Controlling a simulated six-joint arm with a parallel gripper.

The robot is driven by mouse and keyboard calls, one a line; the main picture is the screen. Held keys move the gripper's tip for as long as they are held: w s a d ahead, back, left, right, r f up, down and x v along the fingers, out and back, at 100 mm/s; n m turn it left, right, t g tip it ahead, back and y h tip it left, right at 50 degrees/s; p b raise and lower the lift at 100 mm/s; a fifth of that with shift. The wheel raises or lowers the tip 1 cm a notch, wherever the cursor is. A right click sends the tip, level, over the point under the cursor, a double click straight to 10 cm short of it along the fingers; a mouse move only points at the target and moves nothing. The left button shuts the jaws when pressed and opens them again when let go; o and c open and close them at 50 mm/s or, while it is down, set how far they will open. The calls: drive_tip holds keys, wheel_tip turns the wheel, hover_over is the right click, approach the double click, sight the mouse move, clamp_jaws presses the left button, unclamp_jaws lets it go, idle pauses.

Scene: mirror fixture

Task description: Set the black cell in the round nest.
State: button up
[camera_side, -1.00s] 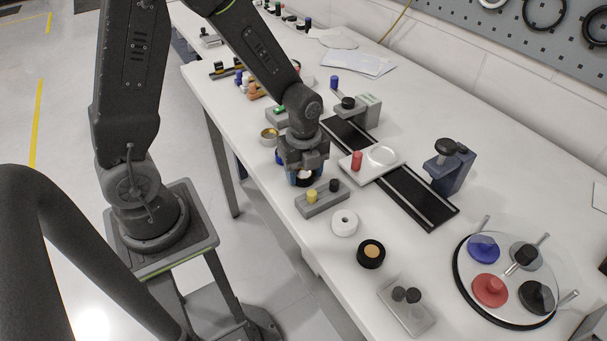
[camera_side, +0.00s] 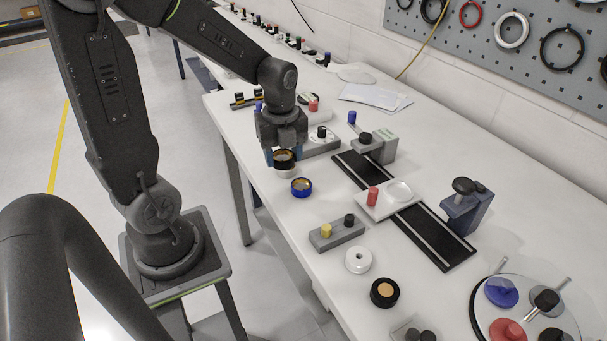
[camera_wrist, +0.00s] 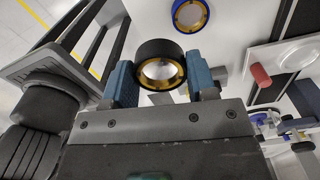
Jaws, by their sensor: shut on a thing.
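My gripper (camera_side: 284,157) is shut on the black cell (camera_side: 283,155), a short black ring with a gold inside. In the wrist view the black cell (camera_wrist: 165,66) sits between the two blue fingers (camera_wrist: 163,84). The cell looks raised off the table; a whitish round part (camera_side: 287,173) shows just below it in the side view, and I cannot tell the gap. A white plate (camera_side: 377,211) lies across the dark rail, with a red post and a pale round nest (camera_side: 399,191) on it. The nest looks empty and is to the right of my gripper.
A blue cell with gold inside (camera_side: 301,187) lies close in front of my gripper. A grey block (camera_side: 336,236) with yellow and black posts, a white ring (camera_side: 358,260) and a black round part (camera_side: 384,292) stand nearer. The dark rail (camera_side: 436,235) carries a clamp at each end.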

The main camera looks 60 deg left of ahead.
drive_tip(key=shift+s+a+r, duration=0.25)
drive_tip(key=shift+a+r, duration=0.3)
drive_tip(key=shift+a, duration=0.25)
drive_tip(key=w+m, duration=0.1)
drive_tip(key=w, duration=0.5)
drive_tip(key=m, duration=0.5)
hover_over(398, 193)
drive_tip(key=f, duration=0.2)
drive_tip(key=shift+a+f, duration=0.2)
drive_tip(key=shift+f, duration=0.2)
drive_tip(key=shift+w+d+f, duration=0.1)
drive_tip(key=shift+d+f, duration=0.05)
drive_tip(key=shift+f, duration=1.8)
drive_tip(key=shift+f, duration=0.85)
drive_tip(key=o, duration=1)
drive_tip(key=shift+o, duration=0.5)
